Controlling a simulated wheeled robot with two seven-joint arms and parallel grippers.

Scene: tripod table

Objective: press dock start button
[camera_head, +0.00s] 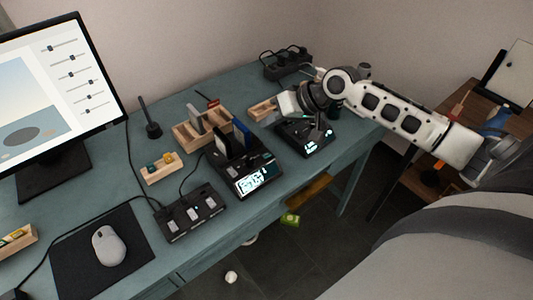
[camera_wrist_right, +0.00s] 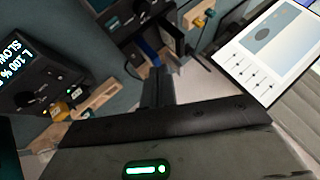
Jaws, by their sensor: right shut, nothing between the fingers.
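A black dock (camera_head: 262,172) with a lit display stands near the table's front edge, with upright dark, white and blue pieces in its top. A second black device (camera_head: 292,143) with a lit panel stands to its right. My right gripper (camera_head: 319,133) is over this second device, shut and empty. I cannot tell whether its tips touch anything. In the right wrist view the dark fingers (camera_wrist_right: 157,86) are together, below a blue piece (camera_wrist_right: 148,50). A device with a lit text display (camera_wrist_right: 40,85) shows at the left. The start button cannot be made out. My left gripper is out of view.
A wooden rack (camera_head: 187,137) stands behind the dock, and a black box with several switches (camera_head: 190,216) stands in front left. A monitor (camera_head: 60,95), a mouse (camera_head: 109,245) and a dark pad are at the left. A black power strip (camera_head: 286,65) lies at the back.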

